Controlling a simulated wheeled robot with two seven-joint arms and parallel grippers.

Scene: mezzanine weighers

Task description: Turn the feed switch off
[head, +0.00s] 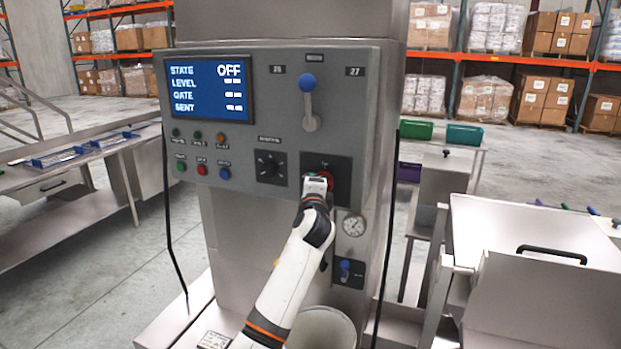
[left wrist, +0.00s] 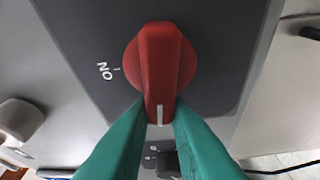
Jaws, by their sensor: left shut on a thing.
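The red feed switch (head: 332,181) is a rotary knob on a dark plate, low on the grey control panel (head: 265,110). My left gripper (head: 317,184) covers most of it in the head view. In the left wrist view the knob (left wrist: 160,65) has its grip bar between the green fingers of my left gripper (left wrist: 160,112), which is shut on it. The bar's white mark points down in that view, away from the "ON" label (left wrist: 105,71) at left. Any "OFF" label is hidden. The display (head: 210,89) reads "STATE OFF". My right gripper is not in view.
A blue-tipped lever (head: 309,100) stands above the switch, with a black dial (head: 270,167) to its left. A gauge (head: 353,225) and small blue switch (head: 345,271) are below. A steel bench (head: 75,177) is at left, a steel hopper (head: 545,275) at right.

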